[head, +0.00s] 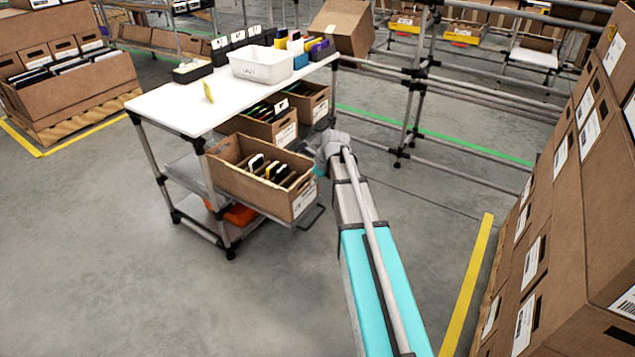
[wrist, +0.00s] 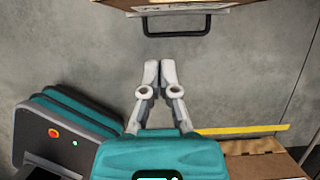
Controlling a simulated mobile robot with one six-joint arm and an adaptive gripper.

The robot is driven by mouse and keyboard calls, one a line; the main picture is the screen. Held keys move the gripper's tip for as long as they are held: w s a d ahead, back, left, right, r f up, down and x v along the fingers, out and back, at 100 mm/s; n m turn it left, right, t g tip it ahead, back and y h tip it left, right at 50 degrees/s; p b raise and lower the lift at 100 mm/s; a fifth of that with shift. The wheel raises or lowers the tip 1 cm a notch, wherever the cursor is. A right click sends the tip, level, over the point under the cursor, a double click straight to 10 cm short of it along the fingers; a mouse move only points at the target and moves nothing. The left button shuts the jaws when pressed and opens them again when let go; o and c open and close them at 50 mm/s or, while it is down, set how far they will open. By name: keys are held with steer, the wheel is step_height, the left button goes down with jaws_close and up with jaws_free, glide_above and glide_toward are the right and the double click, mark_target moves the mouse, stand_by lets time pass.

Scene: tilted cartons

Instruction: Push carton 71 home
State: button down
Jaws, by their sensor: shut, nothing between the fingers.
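An open cardboard carton (head: 240,183) with several dark and yellow items sticks out toward the front of the cart, tilted on its support. Its number is too small to read, so I cannot tell whether it is carton 71. Other open cartons (head: 285,132) sit farther back under the white top. In the wrist view a carton edge (wrist: 108,4) shows at the top, with a black handle (wrist: 177,34) below it. My gripper (wrist: 160,66) is shut and empty, its fingertips pointing at the handle and apart from it in the picture. In the head view its fingers are hidden.
The cart's white top (head: 165,104) holds a white bin (head: 262,66) and several small dark boxes. Stacked cartons (head: 560,200) stand close on the right. A rail frame (head: 410,110) stands behind. Grey floor is clear in front and to the left.

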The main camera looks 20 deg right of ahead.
mark_target(303, 180)
steer(key=shift+w+a+f+b, duration=0.25)
steer(key=shift+w+a+f, duration=0.15)
steer(key=shift+w, duration=0.25)
steer(key=shift+w+a+f+b, duration=0.25)
steer(key=shift+w+a+f, duration=0.05)
steer(key=shift+w+a, duration=0.3)
steer(key=shift+w+a+f+b, duration=0.25)
steer(key=shift+w+a+f, duration=0.15)
steer(key=shift+w, duration=0.3)
steer(key=shift+w, duration=0.1)
